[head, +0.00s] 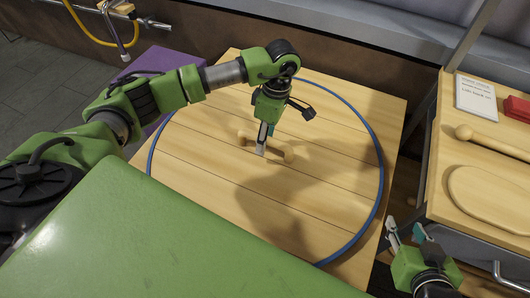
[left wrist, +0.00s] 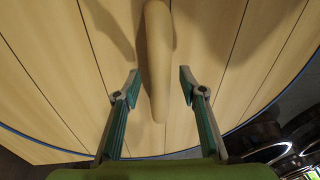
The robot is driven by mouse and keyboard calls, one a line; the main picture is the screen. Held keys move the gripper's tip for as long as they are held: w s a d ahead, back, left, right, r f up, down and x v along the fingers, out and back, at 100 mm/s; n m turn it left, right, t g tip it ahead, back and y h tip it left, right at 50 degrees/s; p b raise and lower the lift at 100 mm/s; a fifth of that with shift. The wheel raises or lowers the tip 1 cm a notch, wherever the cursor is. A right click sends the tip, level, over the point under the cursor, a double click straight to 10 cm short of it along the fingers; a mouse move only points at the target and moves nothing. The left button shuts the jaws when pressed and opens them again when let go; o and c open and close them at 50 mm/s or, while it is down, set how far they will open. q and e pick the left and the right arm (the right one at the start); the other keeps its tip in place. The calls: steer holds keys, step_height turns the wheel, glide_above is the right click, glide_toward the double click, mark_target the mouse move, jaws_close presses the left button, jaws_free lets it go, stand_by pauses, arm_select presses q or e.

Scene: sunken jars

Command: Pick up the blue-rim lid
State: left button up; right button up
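The blue-rim lid (head: 330,190) is a large round wooden plank disc, outlined by a thin blue ring. Its pale wooden bar handle (head: 272,150) stands at the middle. My left gripper (head: 265,143) points down over the handle and hides part of it. In the left wrist view, the handle (left wrist: 158,65) lies lengthwise between the two spread fingers of the left gripper (left wrist: 159,88). A gap shows on both sides, so the fingers do not touch it. My right gripper (head: 405,232) is open and empty at the lower right, away from the lid.
Light wood surface (head: 385,110) surrounds the lid. A side counter at the right holds a rolling pin (head: 490,140), an oval board (head: 490,195), a white card (head: 476,98) and a red item (head: 518,108). A tap with a yellow hose (head: 90,38) is at the upper left.

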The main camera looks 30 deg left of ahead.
arm_select(q)
jaws_close()
steer(key=shift+w, duration=0.1)
steer(key=shift+r, duration=0.1)
